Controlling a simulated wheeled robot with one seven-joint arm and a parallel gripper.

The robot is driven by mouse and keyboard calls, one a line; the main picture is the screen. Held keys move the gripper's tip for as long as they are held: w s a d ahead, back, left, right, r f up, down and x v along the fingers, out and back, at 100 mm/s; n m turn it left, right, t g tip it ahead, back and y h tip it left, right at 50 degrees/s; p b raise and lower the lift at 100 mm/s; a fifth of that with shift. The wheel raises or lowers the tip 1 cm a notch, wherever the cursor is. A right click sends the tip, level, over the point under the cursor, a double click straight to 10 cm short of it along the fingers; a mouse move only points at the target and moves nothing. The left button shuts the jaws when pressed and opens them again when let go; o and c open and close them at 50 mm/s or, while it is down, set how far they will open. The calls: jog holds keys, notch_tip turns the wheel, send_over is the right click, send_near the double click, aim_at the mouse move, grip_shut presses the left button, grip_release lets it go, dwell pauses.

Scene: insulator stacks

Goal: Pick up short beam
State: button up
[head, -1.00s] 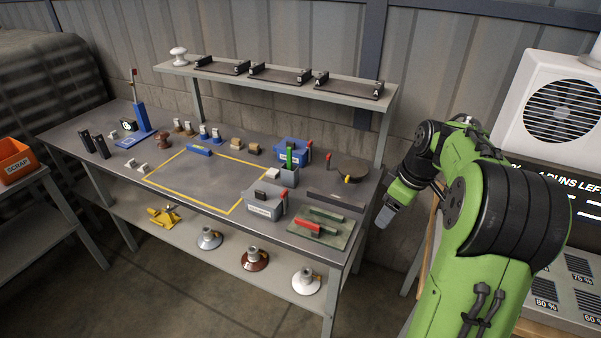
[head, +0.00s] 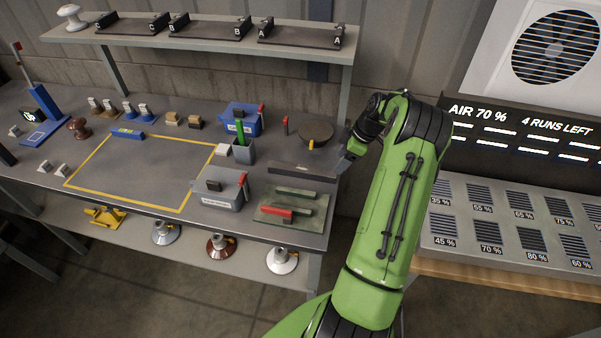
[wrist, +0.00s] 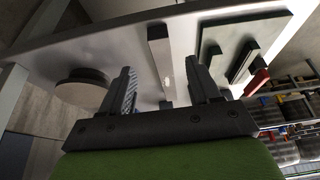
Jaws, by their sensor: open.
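A dark grey flat bar (head: 302,168) lies near the right end of the workbench; I take it for the short beam, though no label shows. In the wrist view the bar (wrist: 159,52) looks pale and runs lengthwise into the gap between my fingers, beyond them and apart from them. My gripper (wrist: 164,80) is open and empty. In the head view my gripper (head: 345,162) is at the bench's right edge, just right of the bar, partly hidden by my arm.
A green board (head: 290,215) with a green bar and a red-handled tool lies in front of the bar. A round dark disc (head: 316,133) stands behind it. Grey bin (head: 221,192) and blue bin (head: 242,118) stand left. An air panel (head: 520,215) is at right.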

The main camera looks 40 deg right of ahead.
aim_at(330, 174)
jog(key=x, duration=0.7)
jog(key=shift+f+b, duration=0.1)
jog(key=shift+b, duration=0.3)
grip_shut()
